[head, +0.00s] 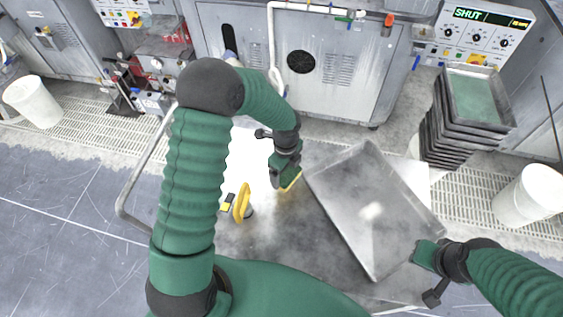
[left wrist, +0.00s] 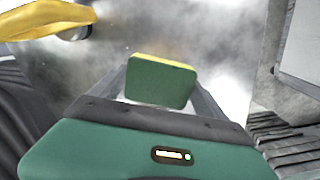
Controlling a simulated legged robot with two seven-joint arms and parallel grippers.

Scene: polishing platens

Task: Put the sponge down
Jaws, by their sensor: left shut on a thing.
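The sponge, green with a yellow layer, shows in the left wrist view (left wrist: 160,84) between the two fingers of my left gripper (left wrist: 160,90). In the head view the left gripper (head: 289,178) is over the middle of the grey table, shut on the sponge (head: 292,181). The sponge's yellow edge shows low beside the gripper; whether it touches the table I cannot tell. My right gripper (head: 416,254) is at the right edge of a metal tray (head: 340,216); its fingers are too hidden to tell whether they grip the tray.
A yellow-handled tool (head: 242,202) stands left of the left gripper, and its yellow handle is close in the left wrist view. The tray covers the table's right side and has a pale patch inside. Stacked trays (head: 447,133) and a white bin (head: 530,195) stand beyond.

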